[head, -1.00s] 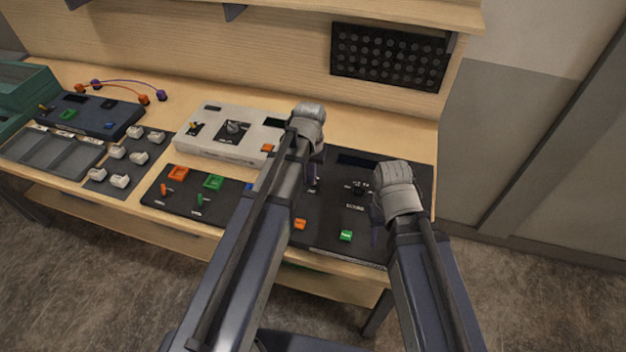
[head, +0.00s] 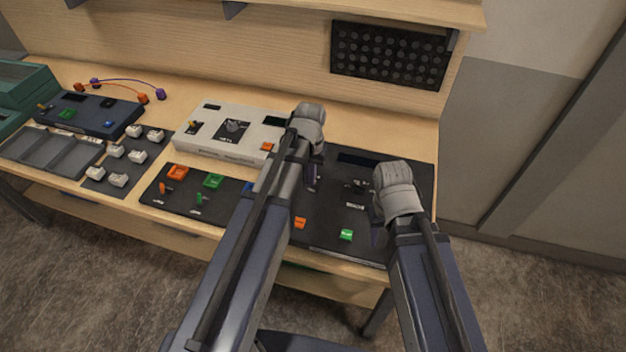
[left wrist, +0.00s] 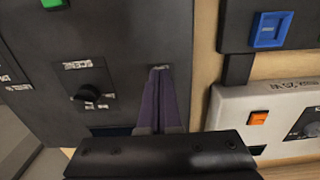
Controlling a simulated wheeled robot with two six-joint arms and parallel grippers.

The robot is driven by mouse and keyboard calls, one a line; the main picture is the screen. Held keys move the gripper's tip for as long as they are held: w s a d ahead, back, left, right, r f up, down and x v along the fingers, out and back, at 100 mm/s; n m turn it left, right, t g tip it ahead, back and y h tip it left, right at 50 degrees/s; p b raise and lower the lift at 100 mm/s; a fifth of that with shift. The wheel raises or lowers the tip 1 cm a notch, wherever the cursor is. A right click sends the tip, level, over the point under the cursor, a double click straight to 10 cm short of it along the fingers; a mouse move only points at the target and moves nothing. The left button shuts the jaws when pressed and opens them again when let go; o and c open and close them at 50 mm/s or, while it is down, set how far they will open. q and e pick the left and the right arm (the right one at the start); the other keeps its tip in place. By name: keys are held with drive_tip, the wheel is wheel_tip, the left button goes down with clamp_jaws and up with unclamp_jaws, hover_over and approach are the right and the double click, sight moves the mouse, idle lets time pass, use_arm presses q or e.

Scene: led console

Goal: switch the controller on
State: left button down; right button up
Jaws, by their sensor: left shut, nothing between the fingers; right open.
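A dark console (head: 330,232) lies at the right end of the bench, with an orange button (head: 300,223), a lit-looking green button (head: 346,234), a dark display (head: 357,160) and a black rotary knob (left wrist: 90,95). My left gripper (head: 313,180) is shut and empty over the console's left part. In the left wrist view its purple fingers (left wrist: 160,95) end at a small pale label (left wrist: 158,68) beside the knob; whatever is under the tips is hidden, and contact cannot be told. My right gripper (head: 377,222) is open over the console's right part, its fingers mostly hidden by its wrist.
A white box (head: 200,145) with a knob and orange button stands left of the console. A black panel (head: 165,205) with coloured switches lies in front of it. Further left are white blocks (head: 116,151), grey trays (head: 50,150) and a dark blue unit (head: 85,118). A shelf (head: 400,12) overhangs.

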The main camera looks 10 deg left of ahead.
sight(313, 189)
use_arm(q)
drive_tip(key=shift+f+b, duration=0.9)
drive_tip(key=shift+f, duration=0.15)
use_arm(e)
drive_tip(key=shift+f, duration=1.05)
use_arm(q)
drive_tip(key=shift+w, duration=0.4)
drive_tip(key=shift+w, duration=0.95)
drive_tip(key=r+p, duration=0.7)
drive_tip(key=shift+s+r, duration=0.1)
drive_tip(key=shift+s, duration=0.3)
use_arm(e)
wheel_tip(313, 189, up, 7)
use_arm(q)
drive_tip(key=shift+d, duration=0.1)
